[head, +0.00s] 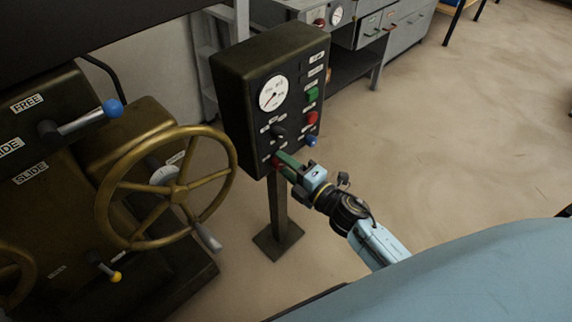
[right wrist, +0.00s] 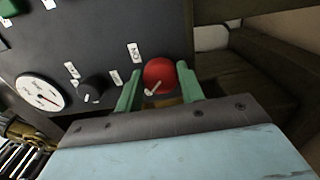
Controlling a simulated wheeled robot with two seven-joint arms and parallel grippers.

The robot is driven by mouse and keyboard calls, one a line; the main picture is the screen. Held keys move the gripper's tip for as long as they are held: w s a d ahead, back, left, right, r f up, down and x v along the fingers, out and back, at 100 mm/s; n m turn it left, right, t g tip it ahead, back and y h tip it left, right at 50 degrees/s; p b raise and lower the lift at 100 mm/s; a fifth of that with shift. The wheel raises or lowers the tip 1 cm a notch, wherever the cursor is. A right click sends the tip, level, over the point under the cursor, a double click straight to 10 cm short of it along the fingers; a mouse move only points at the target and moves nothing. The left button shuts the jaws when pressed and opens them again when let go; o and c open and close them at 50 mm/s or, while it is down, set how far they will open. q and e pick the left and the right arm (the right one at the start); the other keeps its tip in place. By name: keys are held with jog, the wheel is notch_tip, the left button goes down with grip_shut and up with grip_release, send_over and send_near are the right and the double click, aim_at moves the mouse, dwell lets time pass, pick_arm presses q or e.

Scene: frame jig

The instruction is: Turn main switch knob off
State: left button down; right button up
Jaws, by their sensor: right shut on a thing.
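The main switch knob (right wrist: 159,73) is red and round, low on the front of a dark control box (head: 232,75). In the right wrist view it sits between the two green fingers of my right gripper (right wrist: 158,88), which is shut on it. A pale pointer mark on the knob points to the lower left in that view. In the head view my right gripper (head: 282,162) reaches the box's lower part from the right, and only a bit of the red knob (head: 274,161) shows. My left gripper is not in view.
The box also bears a white dial gauge (head: 273,94), a black knob (head: 278,132), a green button (head: 312,94), a red button (head: 311,118) and a blue one (head: 311,141). A machine with a brass handwheel (head: 210,200) stands at left. The floor at right is clear.

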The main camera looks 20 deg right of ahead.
jog(key=o, duration=1)
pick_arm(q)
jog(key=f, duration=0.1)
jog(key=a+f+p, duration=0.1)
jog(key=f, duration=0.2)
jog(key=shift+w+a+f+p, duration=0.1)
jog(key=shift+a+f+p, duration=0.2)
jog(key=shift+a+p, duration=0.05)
pick_arm(e)
jog(key=v, duration=1.3)
jog(key=shift+s+d, duration=0.1)
jog(key=shift+s, duration=0.15)
